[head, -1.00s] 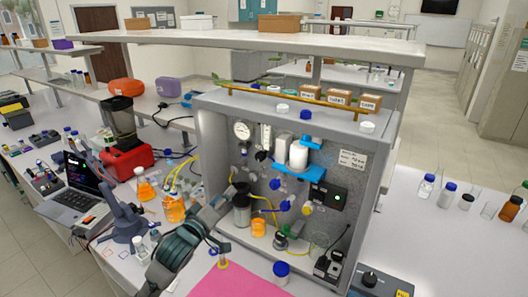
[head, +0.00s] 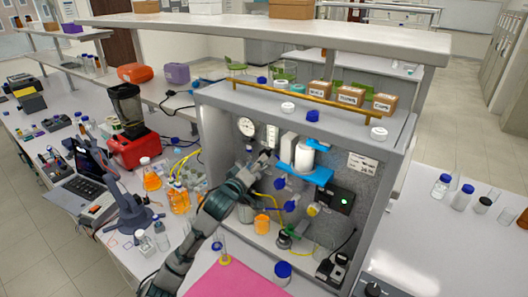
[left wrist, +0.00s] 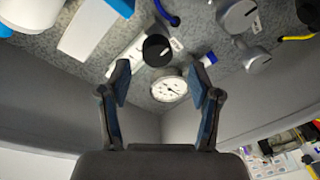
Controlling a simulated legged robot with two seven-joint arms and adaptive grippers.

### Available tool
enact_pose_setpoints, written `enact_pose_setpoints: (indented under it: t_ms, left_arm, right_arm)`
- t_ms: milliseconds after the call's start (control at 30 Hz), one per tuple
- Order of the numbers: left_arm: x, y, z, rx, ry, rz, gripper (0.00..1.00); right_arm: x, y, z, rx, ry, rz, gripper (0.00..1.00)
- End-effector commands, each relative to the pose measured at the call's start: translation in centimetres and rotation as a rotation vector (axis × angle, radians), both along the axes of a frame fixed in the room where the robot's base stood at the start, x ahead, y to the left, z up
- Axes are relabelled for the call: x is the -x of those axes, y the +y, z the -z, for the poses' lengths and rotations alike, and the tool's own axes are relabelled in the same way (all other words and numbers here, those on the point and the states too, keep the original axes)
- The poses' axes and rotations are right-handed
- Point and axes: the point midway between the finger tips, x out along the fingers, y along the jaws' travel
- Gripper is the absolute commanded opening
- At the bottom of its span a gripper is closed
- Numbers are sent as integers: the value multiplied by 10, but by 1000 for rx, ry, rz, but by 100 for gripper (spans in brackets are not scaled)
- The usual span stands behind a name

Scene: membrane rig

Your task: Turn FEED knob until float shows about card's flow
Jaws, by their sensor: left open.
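My left gripper (head: 262,160) reaches up to the upper left of the grey panel, just below a slim white flow meter (head: 272,135). In the left wrist view the gripper (left wrist: 159,70) is open, with a finger on either side of a round black knob (left wrist: 157,50) that lies beyond the tips. The fingers look clear of the knob. I cannot read its label as FEED. A round dial gauge (left wrist: 169,89) shows between the fingers. The float cannot be made out. A white card (head: 362,163) is on the panel's right; its writing is too small to read.
Blue brackets (head: 310,174) and a white cylinder (head: 304,156) are right of the gripper. Grey knobs (left wrist: 238,15) also stand out from the panel. The rig's side wall (left wrist: 60,100) is close. Orange-filled bottles (head: 179,196) stand left of the rig.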

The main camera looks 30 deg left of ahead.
Motion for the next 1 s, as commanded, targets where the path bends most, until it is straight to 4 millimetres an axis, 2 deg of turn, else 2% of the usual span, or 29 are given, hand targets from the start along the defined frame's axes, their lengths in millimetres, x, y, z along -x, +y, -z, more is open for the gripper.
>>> enact_pose_setpoints:
  t_ms: [100,300,467,700,933,1000]
  left_arm:
    - [-25,2,-4,2,-1,-1,63]
    - [-51,3,-2,1,-1,-1,63]
    - [-59,4,-1,-1,-1,-1,63]
    - [-59,4,0,-1,-1,0,63]
    - [-59,5,0,0,-1,-1,6]
    - [-59,5,0,0,1,-1,3]
  right_arm:
    - [-11,1,-10,-1,-16,0,0]
    - [-15,1,-16,-3,-22,-1,0]
    - [-11,1,-17,-3,-17,-1,0]
    - [-8,3,-16,-4,-12,0,0]
    - [-8,6,-16,-8,-12,1,0]
    - [-8,6,-16,-8,-12,1,0]
